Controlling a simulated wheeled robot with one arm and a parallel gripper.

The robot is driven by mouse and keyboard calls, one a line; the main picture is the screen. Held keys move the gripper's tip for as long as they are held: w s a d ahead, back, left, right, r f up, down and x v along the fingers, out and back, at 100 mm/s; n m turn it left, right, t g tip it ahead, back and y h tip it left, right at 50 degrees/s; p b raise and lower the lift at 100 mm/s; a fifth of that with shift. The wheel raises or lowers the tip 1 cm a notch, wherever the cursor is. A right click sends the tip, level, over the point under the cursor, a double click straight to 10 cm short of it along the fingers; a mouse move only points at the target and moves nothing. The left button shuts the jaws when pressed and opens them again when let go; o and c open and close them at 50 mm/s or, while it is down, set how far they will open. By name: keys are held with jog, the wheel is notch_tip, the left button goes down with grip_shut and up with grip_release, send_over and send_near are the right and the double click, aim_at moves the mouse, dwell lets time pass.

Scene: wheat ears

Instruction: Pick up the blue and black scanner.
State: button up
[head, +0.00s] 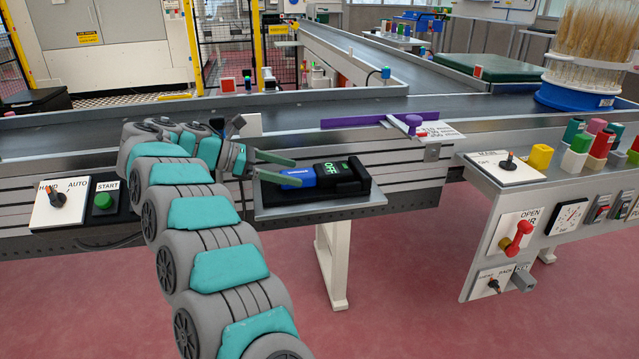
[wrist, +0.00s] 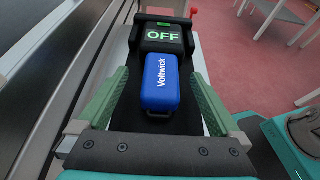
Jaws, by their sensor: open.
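The scanner lies on a small grey shelf (head: 277,210) at the front of the conveyor. Its blue body (head: 300,175), lettered "Voltwick", shows from above in the wrist view (wrist: 160,85). A black part with a green "OFF" display (head: 335,170) sits at its far end; I cannot tell whether it belongs to the scanner or is a holder. My gripper (head: 287,170) is open. In the wrist view its green fingers (wrist: 160,78) stand on both sides of the blue body, with a gap visible on each side. The blue body's near end shows above the gripper's dark base.
A HAND/AUTO switch plate (head: 60,203) and a green START button (head: 103,200) are left of my arm. A control panel (head: 530,190) with switches stands at right.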

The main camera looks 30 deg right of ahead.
aim_at(297, 172)
jog(key=b+x, duration=0.2)
jog(key=b, duration=0.1)
jog(key=shift+s+d+f+b, duration=0.2)
jog(key=shift+d+f+b, duration=0.05)
jog(key=shift+f+b, duration=0.1)
jog(key=shift+s+d+r, duration=0.1)
jog(key=shift+s+d, duration=0.05)
jog(key=shift+d, duration=0.2)
jog(key=shift+s+d+f, duration=0.15)
jog(key=shift+d+f, duration=0.1)
jog(key=shift+d, duration=0.4)
jog(key=c, duration=1.3)
jog(key=shift+c, duration=0.2)
jog(key=shift+r, duration=0.15)
